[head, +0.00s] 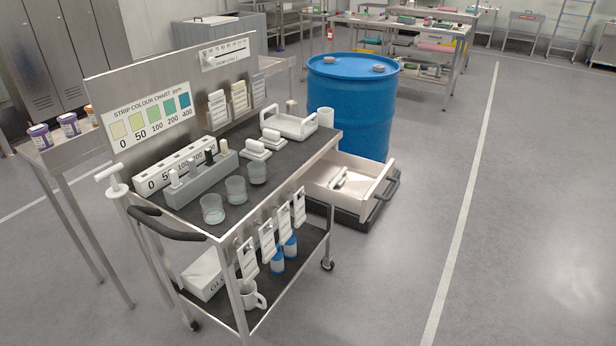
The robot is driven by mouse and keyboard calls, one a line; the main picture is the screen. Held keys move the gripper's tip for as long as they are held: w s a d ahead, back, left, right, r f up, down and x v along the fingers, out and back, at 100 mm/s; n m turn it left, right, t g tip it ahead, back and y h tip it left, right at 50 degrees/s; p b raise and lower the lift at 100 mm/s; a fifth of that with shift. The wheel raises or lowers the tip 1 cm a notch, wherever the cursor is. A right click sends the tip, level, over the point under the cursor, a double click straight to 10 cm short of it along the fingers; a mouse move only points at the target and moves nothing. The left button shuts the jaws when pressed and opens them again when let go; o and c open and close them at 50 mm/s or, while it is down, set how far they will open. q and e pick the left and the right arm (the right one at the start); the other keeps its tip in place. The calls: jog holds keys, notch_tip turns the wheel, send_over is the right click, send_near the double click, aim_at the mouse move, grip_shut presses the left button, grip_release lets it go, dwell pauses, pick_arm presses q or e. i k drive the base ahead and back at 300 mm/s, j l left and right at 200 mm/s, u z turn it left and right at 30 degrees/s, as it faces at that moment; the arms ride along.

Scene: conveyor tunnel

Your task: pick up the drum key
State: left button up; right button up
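I cannot single out the drum key with certainty. A white T-shaped handle (110,182) stands upright at the left end of the cart, beside the black push handle. Small pale items (343,180) lie in an open drawer (368,200) on the right side of the cart; their shape is too small to tell. The blue drum (350,105) stands upright behind the drawer, with two grey bungs on its lid. Neither of my grippers is in view.
The steel cart (285,185) holds beakers (212,208), a grey rack (202,180), a white tray (290,125) and a colour chart board. White tags hang at its front edge. A side table (65,150) with purple-labelled jars stands left. The floor at right is clear.

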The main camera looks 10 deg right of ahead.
aim_at(337, 180)
jog(key=i+l+u, duration=0.2)
jog(key=l, duration=0.15)
jog(key=l+u, duration=0.25)
jog(key=i+l+u, duration=0.2)
jog(key=l, duration=0.35)
jog(key=l+u, duration=0.3)
jog(key=l, duration=1.8)
jog(key=i+l, duration=0.1)
jog(key=l, duration=1.45)
jog(key=i, duration=0.05)
